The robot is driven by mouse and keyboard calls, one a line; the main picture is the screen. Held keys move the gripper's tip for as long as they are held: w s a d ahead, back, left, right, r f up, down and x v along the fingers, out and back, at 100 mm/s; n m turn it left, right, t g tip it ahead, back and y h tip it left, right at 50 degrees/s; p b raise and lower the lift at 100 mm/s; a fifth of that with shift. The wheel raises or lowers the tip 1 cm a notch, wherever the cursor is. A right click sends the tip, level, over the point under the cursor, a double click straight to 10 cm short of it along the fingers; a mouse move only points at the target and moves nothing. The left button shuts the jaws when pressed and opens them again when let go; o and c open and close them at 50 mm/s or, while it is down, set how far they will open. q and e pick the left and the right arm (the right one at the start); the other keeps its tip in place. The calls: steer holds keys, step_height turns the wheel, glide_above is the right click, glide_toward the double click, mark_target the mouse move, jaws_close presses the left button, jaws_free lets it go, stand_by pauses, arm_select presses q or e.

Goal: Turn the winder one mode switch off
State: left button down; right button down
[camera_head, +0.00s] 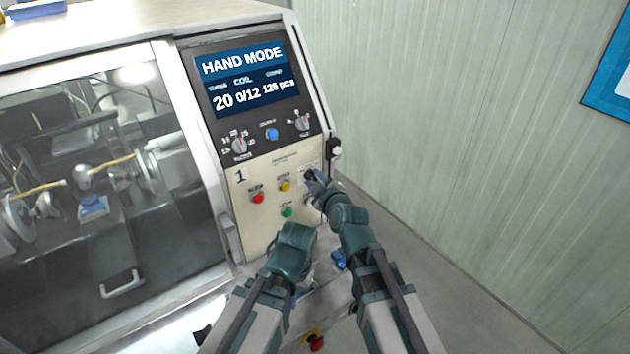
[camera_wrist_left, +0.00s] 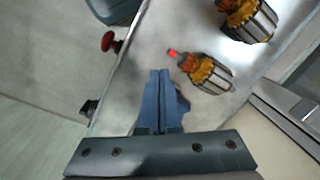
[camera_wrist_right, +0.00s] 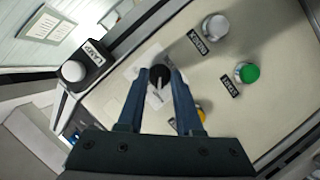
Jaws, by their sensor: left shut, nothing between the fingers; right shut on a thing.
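The mode switch is a small black knob (camera_wrist_right: 158,76) with a pale pointer on a light plate, on the cream panel of winder one. In the head view the knob (camera_head: 308,174) is partly covered by my right gripper (camera_head: 314,179). In the right wrist view the blue fingers of my right gripper (camera_wrist_right: 160,82) are closed around the knob from both sides. The winder's display (camera_head: 248,75) reads HAND MODE. My left gripper (camera_wrist_left: 160,78) is shut and empty, above a pale surface with copper-wound armatures; its fingers are hard to make out in the head view.
Red (camera_head: 258,198), yellow (camera_head: 285,185) and green (camera_head: 287,211) buttons sit beside the switch. Two selector knobs and a blue button are above. A white-topped lamp button (camera_wrist_right: 74,71) stands at the panel's edge. A wall (camera_head: 450,110) rises at the right.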

arm_select(q)
steer(key=shift+r, duration=0.2)
steer(key=shift+r+p, duration=0.3)
steer(key=shift+p, duration=0.2)
arm_select(e)
steer(key=shift+r+m+g, duration=0.1)
steer(key=shift+m+g, duration=0.2)
steer(key=shift+m, duration=0.3)
steer(key=shift+w+d+m+g+y+p, duration=0.15)
steer(key=shift+m+g+y+p, duration=0.35)
steer(key=shift+m, duration=0.3)
arm_select(q)
steer(key=shift+r+p, duration=0.3)
steer(key=shift+r, duration=0.5)
arm_select(e)
steer(key=shift+d+m+g+y, duration=0.1)
steer(key=shift+m+g+y, duration=0.65)
steer(key=shift+m, duration=0.85)
steer(key=c, duration=0.9)
jaws_free()
arm_select(q)
steer(key=shift+r, duration=0.1)
